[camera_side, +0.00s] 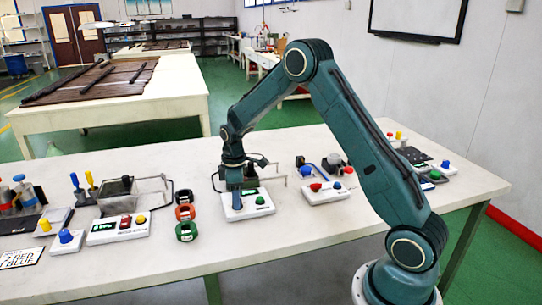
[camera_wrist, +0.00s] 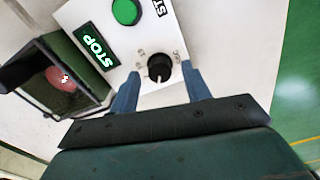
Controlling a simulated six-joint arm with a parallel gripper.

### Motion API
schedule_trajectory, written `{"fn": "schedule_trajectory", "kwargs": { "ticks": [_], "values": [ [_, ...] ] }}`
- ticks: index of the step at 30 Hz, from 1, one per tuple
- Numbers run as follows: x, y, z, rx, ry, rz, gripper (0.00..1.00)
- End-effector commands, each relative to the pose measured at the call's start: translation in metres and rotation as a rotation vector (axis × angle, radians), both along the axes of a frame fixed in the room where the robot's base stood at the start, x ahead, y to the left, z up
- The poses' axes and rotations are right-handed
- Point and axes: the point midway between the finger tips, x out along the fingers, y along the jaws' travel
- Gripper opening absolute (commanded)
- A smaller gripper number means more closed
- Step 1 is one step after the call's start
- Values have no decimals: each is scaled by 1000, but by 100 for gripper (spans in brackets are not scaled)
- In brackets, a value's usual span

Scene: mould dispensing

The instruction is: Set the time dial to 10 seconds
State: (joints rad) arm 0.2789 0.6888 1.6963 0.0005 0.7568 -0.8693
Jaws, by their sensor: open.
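The time dial (camera_wrist: 159,67) is a round black knob on a white control panel (camera_wrist: 180,30) in the wrist view. A pale pointer mark shows at its lower edge; the small labels around it are too blurred to read. My gripper (camera_wrist: 160,74) is open, with one blue finger on each side of the dial; contact cannot be told. In the side view my gripper (camera_side: 238,184) points down over the back of the white panel (camera_side: 248,212), and the dial is hidden there. The panel carries a green button (camera_wrist: 125,11) and a lit green STOP display (camera_wrist: 97,47).
An open dark-walled container (camera_wrist: 60,85) with a reddish disc inside stands beside the panel. Coloured rings (camera_side: 186,212) lie left of the panel in the side view. Another button panel (camera_side: 326,192) stands to the right. The front of the table is clear.

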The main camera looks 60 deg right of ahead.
Motion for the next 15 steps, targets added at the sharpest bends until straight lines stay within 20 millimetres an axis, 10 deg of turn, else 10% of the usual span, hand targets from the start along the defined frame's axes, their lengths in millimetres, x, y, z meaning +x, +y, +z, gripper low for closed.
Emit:
{"fn": "schedule_trajectory", "kwargs": {
  "ticks": [12, 15],
  "values": [
    [0, 0, -7, 0, 0, 0, 48],
    [0, 0, -7, 0, 0, 0, 30]
  ]
}}
